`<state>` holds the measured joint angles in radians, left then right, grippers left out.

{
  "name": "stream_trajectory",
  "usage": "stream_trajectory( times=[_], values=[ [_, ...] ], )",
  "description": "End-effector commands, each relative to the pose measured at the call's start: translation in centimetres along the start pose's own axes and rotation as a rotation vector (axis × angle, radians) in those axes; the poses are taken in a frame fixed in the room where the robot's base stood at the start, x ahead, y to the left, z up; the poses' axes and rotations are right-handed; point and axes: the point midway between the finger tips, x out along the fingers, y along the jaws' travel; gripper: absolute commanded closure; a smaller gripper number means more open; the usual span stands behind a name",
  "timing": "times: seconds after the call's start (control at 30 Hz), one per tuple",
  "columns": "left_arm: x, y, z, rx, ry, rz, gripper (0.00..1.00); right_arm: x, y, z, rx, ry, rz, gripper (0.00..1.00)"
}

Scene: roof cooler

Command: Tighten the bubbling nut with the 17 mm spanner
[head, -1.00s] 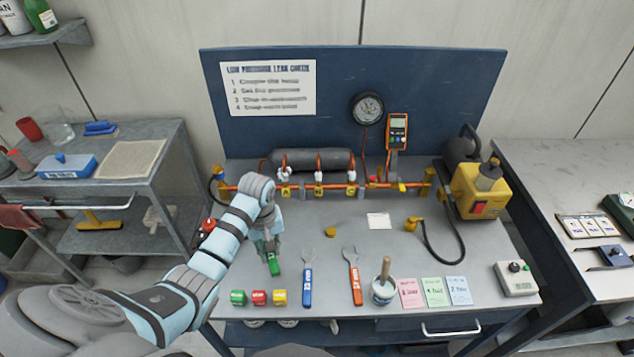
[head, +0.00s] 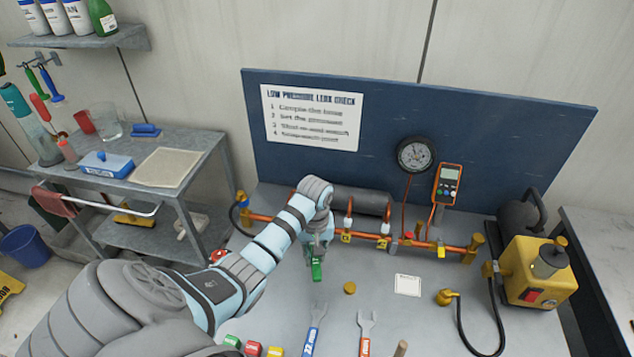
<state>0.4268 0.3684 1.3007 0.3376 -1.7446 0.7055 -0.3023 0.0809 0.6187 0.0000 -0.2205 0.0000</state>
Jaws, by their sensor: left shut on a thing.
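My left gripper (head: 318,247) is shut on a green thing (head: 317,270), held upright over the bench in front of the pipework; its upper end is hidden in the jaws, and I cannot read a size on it. A blue-handled spanner (head: 312,337) and an orange-handled spanner (head: 366,338) lie on the bench with open jaws pointing away from me. The copper pipe (head: 458,248) runs along the back with upright branches. White patches sit on the joints at the middle branch (head: 349,221) and right branch (head: 383,223). My forearm hides the left branch. My right gripper is not in view.
A pressure gauge (head: 415,155) and a meter (head: 447,185) are on the blue backboard (head: 540,140). A yellow pump (head: 538,274) with a hose stands right. A yellow cap (head: 350,288) and white card (head: 408,285) lie mid-bench. A side table (head: 205,145) stands left.

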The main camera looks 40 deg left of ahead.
Motion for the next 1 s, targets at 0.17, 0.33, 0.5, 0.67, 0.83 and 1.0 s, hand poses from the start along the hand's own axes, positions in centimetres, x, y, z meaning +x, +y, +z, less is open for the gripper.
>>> stream_trajectory(
  times=[0.17,0.33,0.5,0.67,0.83,1.0],
  values=[
    [0.1,0.0,-0.6,0.001,0.001,0.0,1.0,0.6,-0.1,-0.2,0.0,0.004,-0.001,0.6],
    [0.0,0.1,-0.6,0.002,0.0,0.0,1.0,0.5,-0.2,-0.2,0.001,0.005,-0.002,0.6],
    [0.0,0.1,-0.6,0.002,0.0,0.0,1.0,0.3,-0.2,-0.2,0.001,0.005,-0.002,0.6],
    [-0.2,0.1,-0.4,0.002,-0.002,-0.001,1.0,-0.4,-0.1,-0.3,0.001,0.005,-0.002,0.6],
    [-0.1,0.1,-0.3,0.002,0.0,0.0,1.0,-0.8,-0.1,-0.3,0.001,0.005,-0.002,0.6],
    [0.0,0.1,-0.3,0.002,0.0,0.0,1.0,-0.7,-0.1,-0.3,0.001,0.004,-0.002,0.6]
  ],
)
